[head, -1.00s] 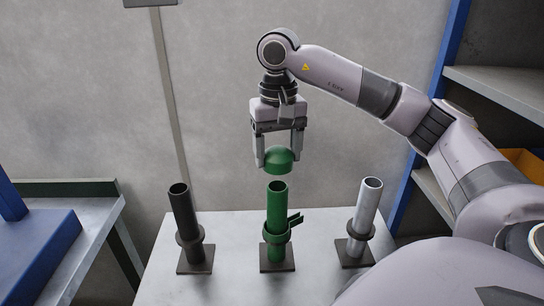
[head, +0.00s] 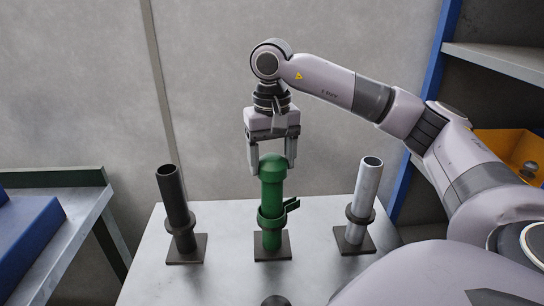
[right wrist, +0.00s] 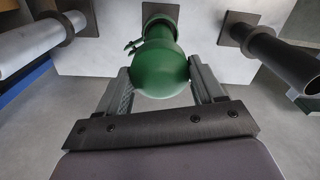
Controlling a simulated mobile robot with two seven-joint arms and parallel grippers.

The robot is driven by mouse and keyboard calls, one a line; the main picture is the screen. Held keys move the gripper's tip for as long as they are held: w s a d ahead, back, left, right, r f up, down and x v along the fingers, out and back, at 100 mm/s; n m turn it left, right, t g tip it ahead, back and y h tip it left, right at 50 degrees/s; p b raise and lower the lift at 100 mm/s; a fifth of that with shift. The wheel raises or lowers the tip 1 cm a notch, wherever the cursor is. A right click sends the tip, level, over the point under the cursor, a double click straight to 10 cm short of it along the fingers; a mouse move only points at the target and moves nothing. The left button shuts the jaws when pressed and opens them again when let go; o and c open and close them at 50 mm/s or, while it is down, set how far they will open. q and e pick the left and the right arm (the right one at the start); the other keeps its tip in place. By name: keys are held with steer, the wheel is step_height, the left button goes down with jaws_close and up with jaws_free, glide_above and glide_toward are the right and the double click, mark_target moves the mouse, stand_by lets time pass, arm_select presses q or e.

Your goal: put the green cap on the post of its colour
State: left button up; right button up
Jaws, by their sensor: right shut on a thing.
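The green cap (head: 273,167), a dome, sits at the top of the green post (head: 272,195), in line with it, with no gap visible between them. My right gripper (head: 271,172) comes down from above and is shut on the cap, one finger on each side. The right wrist view shows the cap's round top (right wrist: 160,72) between the two fingers, hiding much of the post behind it. The green post stands upright on a dark square base, with a green collar and small side prongs. My left gripper is not in view.
A black post (head: 173,200) stands to the left and a light grey post (head: 366,190) to the right, both open-topped, on the pale table (head: 320,275). A yellow bin (head: 505,146) sits on the right shelf. A blue object (head: 25,235) lies on the left bench.

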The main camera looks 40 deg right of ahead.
steer(key=o, duration=1.1)
steer(key=shift+r, duration=0.15)
steer(key=shift+r, duration=0.35)
step_height(320, 180, up, 6)
steer(key=shift+r+p, duration=0.15)
steer(key=shift+p, duration=0.55)
steer(key=shift+s, duration=0.1)
